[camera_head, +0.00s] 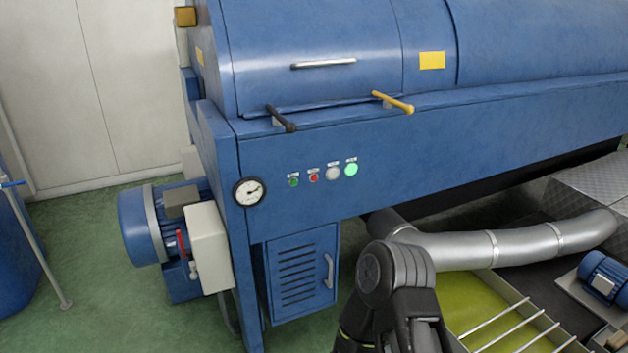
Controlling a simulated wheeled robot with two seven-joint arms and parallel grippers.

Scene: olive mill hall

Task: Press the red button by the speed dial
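The red button (313,177) is a small round button on the front panel of a large blue machine (400,160). A grey-white round knob (333,173), which looks like the speed dial, sits just right of it. A small green button (293,181) is just left of it, and a brightly lit green round lamp (351,169) is at the right end of the row. Small labels above them are too small to read. Nothing covers the row. Part of one of my dark arms shows at the bottom, below and right of the panel. Neither gripper is visible.
A white-faced gauge (248,191) is left of the buttons. Black (281,119) and yellow (393,102) lever handles stick out above. A louvred blue cabinet (302,274) is below, a motor (160,225) at left. A silver duct (500,247) and an olive-yellow vat (480,310) lie at lower right.

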